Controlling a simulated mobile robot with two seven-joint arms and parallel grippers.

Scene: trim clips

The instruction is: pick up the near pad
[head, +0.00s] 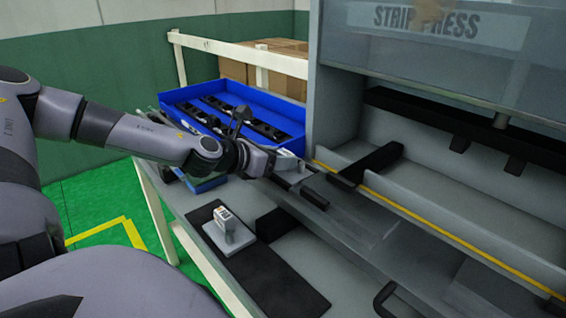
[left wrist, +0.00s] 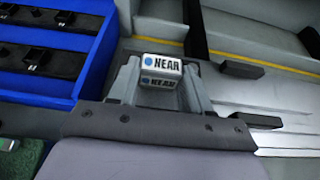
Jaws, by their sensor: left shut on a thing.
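The near pad (left wrist: 160,67) is a small pale block with a blue dot and the word NEAR on its faces. It sits between the two grey fingers of my left gripper (left wrist: 160,84) in the left wrist view, and the gripper is shut on it. In the head view my left gripper (head: 284,162) is over the back of the grey bench, just right of the blue tray, and the pad is small and hard to make out there. I cannot tell whether the pad is clear of the bench. My right gripper is not in view.
A blue tray (head: 172,97) with black clips stands behind my left gripper. The grey press (head: 335,90), with a yellow-edged ledge, rises at right.

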